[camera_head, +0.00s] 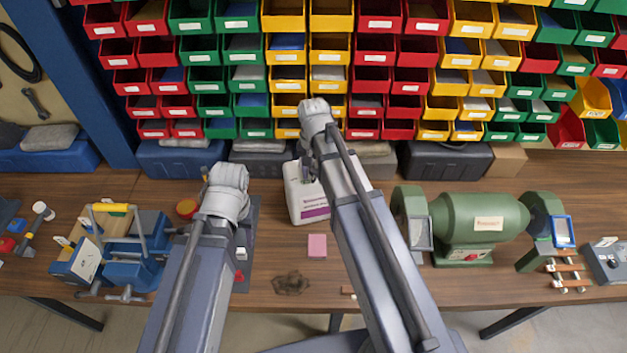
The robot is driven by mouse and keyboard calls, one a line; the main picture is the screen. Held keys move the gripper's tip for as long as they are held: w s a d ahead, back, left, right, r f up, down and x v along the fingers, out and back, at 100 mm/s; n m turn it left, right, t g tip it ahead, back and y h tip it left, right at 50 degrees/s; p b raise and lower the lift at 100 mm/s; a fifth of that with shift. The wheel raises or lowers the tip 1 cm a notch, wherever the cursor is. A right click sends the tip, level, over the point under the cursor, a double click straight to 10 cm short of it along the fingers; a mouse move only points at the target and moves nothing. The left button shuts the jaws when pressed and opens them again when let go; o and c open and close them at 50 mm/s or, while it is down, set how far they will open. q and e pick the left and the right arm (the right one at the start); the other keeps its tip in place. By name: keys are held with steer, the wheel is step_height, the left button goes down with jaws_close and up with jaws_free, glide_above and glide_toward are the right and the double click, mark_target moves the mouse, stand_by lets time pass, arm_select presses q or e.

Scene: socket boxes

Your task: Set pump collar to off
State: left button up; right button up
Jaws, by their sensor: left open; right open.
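A white bottle (304,204) with a purple-striped label stands on the wooden bench in the middle. My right arm crosses in front of its right side and top, so its pump and collar cannot be made out. My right gripper (307,171) shows only as a small dark part beside the arm, at the top of the bottle; whether it touches is unclear. My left gripper (205,173) is mostly hidden behind its wrist, left of the bottle and apart from it. Both grippers are open, and I see nothing held in either.
A green bench grinder (470,222) stands right of the bottle. A blue vise-like tool (125,255) is at the left. A pink block (317,245) and a dark stain (291,284) lie in front. Toolboxes (447,160) and colored bins line the back.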

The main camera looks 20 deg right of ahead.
steer(key=shift+f, duration=0.15)
steer(key=shift+c, duration=0.2)
jaws_close()
stand_by(0.4)
